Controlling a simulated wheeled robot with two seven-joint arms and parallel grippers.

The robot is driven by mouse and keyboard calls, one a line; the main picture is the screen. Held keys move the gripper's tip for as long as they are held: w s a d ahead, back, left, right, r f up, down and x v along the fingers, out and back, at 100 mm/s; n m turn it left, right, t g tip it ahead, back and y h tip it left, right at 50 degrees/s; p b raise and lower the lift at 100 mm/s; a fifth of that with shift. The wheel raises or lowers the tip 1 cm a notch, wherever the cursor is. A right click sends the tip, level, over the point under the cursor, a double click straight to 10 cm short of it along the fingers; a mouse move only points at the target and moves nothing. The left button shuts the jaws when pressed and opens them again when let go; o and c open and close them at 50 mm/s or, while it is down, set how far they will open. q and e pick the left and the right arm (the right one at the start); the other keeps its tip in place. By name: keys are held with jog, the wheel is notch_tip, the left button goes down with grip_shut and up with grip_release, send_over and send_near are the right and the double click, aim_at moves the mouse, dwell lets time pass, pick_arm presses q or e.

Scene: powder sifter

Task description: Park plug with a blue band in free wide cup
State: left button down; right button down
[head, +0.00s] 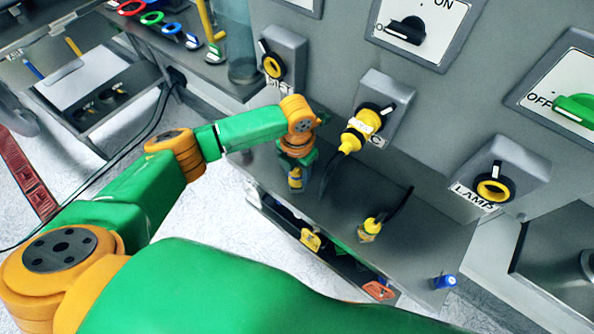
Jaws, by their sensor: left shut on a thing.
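My left gripper (296,172) points down over the left part of the grey shelf (330,212). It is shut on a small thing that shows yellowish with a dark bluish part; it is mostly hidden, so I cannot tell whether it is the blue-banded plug. A yellow plug (369,229) with a black cable stands at the shelf's right part; its band colour is too small to tell. Another yellow plug (352,137) sits in the middle wall socket. Round yellow-rimmed sockets on the left (272,66) and right, labelled LAMP, (494,188) look empty. My right gripper is not in view.
A blue cylinder (446,282) is at the shelf's right end. A lower tray (345,262) holds yellow and orange-red items. A clear cylinder (238,45) and coloured rings stand at upper left. Switch panels (440,18) are on the wall. The middle shelf has free room.

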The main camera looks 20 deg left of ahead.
pick_arm(q)
jog(key=shift+f+b, duration=0.45)
jog(key=shift+f, duration=0.15)
jog(key=shift+c, duration=1.1)
grip_release()
